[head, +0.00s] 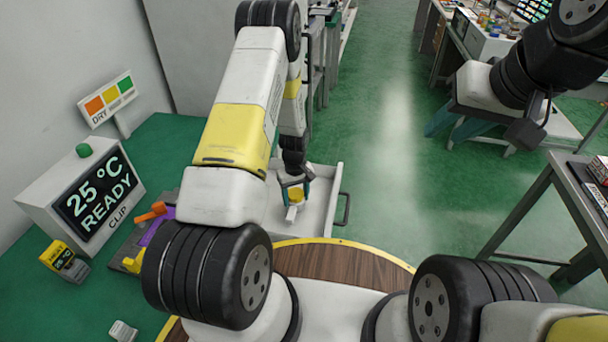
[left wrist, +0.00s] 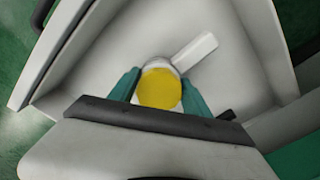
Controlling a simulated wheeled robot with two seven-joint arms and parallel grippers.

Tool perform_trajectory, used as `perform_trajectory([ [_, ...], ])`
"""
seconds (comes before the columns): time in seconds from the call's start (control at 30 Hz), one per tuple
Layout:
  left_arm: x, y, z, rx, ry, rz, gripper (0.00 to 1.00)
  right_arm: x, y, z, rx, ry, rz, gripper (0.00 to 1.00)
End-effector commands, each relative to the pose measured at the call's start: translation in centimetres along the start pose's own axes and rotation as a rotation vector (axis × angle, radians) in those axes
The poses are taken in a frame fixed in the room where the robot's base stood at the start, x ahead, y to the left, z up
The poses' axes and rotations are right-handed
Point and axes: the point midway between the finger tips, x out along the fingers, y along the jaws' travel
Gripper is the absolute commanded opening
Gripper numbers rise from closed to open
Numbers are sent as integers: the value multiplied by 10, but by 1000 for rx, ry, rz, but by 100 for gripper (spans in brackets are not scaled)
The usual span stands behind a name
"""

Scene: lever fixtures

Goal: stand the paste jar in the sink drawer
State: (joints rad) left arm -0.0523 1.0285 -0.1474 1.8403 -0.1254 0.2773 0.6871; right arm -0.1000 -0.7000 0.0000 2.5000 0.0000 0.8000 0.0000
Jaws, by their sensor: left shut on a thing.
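The paste jar (head: 296,195), with a round yellow lid and pale body, is in the drawer area in the head view. The left wrist view shows the lid (left wrist: 160,88) from above, between two teal fingers. My left gripper (head: 293,187) is shut on the jar, inside the outline of the open drawer (head: 325,180). The drawer is light grey; its wall also shows in the left wrist view (left wrist: 75,55). I cannot tell whether the jar's base touches the drawer floor. My right gripper (head: 453,127) is at upper right, its teal fingers apart and nothing visible between them.
A white bar-like piece (left wrist: 195,52) lies beside the jar in the drawer. The drawer's dark handle (head: 344,208) faces right. A green bench at left holds a display box (head: 95,200) and a DRY sign (head: 107,98). Green floor is clear between the drawer and the right-hand tables.

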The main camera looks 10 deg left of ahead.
Motion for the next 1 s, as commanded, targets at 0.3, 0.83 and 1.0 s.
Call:
perform_trajectory([
  [0.3,5,1,0,0,1,1,6,0,0,0,0,0,0,34],
  [0.83,5,1,0,0,1,1,78,0,0,0,0,0,0,34],
  [1.0,-14,1,-1,0,3,3,78,0,0,0,0,0,0,34],
])
